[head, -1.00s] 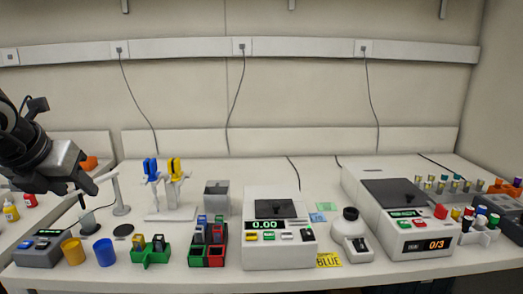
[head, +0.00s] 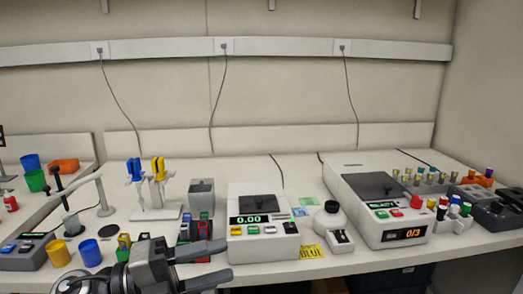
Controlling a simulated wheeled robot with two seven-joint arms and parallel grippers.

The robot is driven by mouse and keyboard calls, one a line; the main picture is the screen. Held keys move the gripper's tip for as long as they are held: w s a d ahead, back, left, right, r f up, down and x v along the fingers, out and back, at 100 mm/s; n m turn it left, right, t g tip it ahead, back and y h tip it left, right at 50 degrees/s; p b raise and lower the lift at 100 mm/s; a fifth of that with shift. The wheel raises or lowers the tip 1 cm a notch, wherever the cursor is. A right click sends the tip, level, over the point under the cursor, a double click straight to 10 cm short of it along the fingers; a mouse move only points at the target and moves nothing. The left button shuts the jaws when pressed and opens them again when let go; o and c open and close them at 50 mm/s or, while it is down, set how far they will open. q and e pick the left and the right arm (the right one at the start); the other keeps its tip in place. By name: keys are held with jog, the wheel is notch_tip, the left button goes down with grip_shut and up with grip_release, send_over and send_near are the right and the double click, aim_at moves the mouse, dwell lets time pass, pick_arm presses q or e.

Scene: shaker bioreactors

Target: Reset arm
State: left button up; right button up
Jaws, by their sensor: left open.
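My left gripper (head: 210,264) is low in the head view, in front of the bench's near edge. Its two dark fingers point right and are apart, with nothing between them. It covers much of the green rack and of the red and black tube racks (head: 189,233) behind it. My right gripper is not in view.
The bench holds a scale reading 0.00 (head: 262,243), a shaker showing 0/3 (head: 399,240), a pipette stand (head: 155,213), a grey box (head: 202,196), a yellow cup (head: 59,253) and a blue cup (head: 91,253).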

pick_arm(q)
jog(key=a+f+n+t+y, duration=0.3)
jog(key=f+n+t+y, duration=0.25)
jog(key=n, duration=0.55)
jog(key=a+f+n+t+y, duration=0.35)
jog(key=f+n+t, duration=0.3)
jog(key=n, duration=0.35)
jog(key=s+f+n+g+y, duration=0.3)
jog(key=s+f, duration=0.3)
jog(key=f, duration=0.3)
jog(key=s+f+n+g+y, duration=0.3)
jog(key=s+f+n, duration=0.3)
jog(key=f, duration=0.4)
jog(key=shift+s+a+f+g, duration=0.3)
jog(key=shift+a+g, duration=0.15)
jog(key=shift+g, duration=0.25)
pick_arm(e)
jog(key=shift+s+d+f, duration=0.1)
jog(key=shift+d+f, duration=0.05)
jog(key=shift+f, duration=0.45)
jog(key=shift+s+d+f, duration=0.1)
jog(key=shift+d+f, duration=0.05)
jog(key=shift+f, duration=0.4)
